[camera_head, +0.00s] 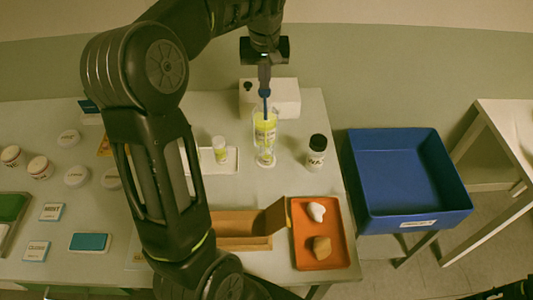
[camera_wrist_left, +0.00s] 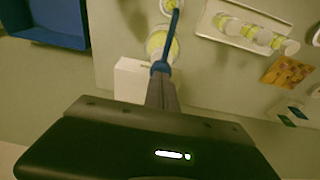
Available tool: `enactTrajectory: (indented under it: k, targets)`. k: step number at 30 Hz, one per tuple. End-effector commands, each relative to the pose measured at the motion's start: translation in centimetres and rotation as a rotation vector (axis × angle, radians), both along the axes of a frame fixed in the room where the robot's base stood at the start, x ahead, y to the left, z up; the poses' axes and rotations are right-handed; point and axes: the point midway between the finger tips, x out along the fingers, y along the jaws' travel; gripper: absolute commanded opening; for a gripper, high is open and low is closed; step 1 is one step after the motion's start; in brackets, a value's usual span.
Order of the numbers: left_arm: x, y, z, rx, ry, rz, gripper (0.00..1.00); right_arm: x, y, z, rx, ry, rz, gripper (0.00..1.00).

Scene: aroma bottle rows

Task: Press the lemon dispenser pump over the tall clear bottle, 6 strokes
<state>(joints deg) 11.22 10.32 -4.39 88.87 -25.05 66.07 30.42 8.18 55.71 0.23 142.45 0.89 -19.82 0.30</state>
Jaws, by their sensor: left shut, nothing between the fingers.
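The lemon dispenser (camera_head: 264,123), with yellow liquid, stands in front of a white box. Its blue pump (camera_wrist_left: 160,68) and spout (camera_wrist_left: 175,25) reach toward the near side. The tall clear bottle (camera_head: 265,158) stands just in front of the dispenser, overlapping it; some yellow shows around it. My left gripper (camera_head: 264,88) is shut and empty, pointing down at the top of the blue pump. In the left wrist view its fingertips (camera_wrist_left: 161,80) meet or nearly meet the pump; contact is unclear. The dispenser body (camera_wrist_left: 160,45) is partly hidden there. My right gripper is not in view.
The white box (camera_head: 285,92) is behind the dispenser. A small tray (camera_head: 232,166) with yellow vials stands left, a dark-capped bottle (camera_head: 317,152) right. In front are a wooden box (camera_head: 238,243) and an orange tray (camera_head: 335,262). A blue bin (camera_head: 440,205) is at right.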

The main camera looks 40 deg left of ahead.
Motion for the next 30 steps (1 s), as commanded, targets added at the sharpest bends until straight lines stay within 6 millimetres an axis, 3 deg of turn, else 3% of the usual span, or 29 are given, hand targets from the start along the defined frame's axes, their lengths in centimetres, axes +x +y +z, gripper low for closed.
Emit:
enactTrajectory:
  k: [24,30]
  targets:
    - [-0.1,-0.1,-3.8,-0.003,0.005,-0.001,0.0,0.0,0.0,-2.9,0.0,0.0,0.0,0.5]
    - [-0.1,-0.1,-3.6,-0.003,0.007,-0.001,0.0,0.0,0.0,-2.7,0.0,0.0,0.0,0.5]
